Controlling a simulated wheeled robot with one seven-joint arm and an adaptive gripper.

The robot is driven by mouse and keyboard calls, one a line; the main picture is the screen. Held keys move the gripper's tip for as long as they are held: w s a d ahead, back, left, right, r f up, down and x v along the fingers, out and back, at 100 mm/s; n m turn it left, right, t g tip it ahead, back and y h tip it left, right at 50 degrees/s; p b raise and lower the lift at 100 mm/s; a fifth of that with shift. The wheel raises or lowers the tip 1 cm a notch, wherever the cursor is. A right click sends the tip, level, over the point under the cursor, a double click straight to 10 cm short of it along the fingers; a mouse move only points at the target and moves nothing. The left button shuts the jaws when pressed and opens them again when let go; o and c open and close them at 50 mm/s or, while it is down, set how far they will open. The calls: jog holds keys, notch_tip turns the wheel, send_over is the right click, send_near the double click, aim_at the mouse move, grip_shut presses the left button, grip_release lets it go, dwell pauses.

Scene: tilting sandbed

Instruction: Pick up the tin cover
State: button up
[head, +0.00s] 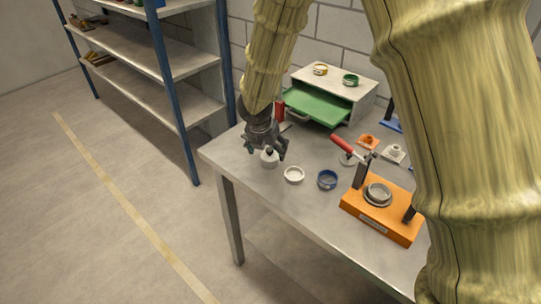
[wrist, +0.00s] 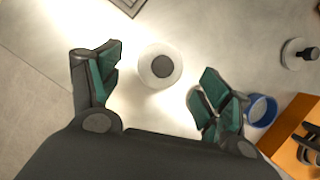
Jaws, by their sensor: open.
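A pale round piece with a dark grey knob, which looks like the tin cover (head: 269,159), stands on the metal table near its left edge. In the wrist view the cover (wrist: 152,78) lies between and slightly beyond my fingertips, seen from above. My gripper (head: 268,148) is just above it, with the fingers spread wide on either side. The gripper also shows in the wrist view (wrist: 163,62), with green finger pads and nothing held. I cannot tell whether a finger touches the cover. A similar knobbed piece (wrist: 297,53) sits at the far right of the wrist view.
A white ring (head: 294,174) and a blue cup (head: 327,180) stand right of the cover. An orange fixture (head: 377,216) with a red-handled lever is farther right. A cabinet with an open green drawer (head: 318,104) stands behind. Blue-posted shelves (head: 167,80) are at left.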

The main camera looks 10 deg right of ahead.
aim_at(268, 152)
jog(key=shift+p+x, duration=0.3)
jog(key=shift+x, duration=1.8)
jog(key=shift+s, duration=0.15)
jog(key=c, duration=1)
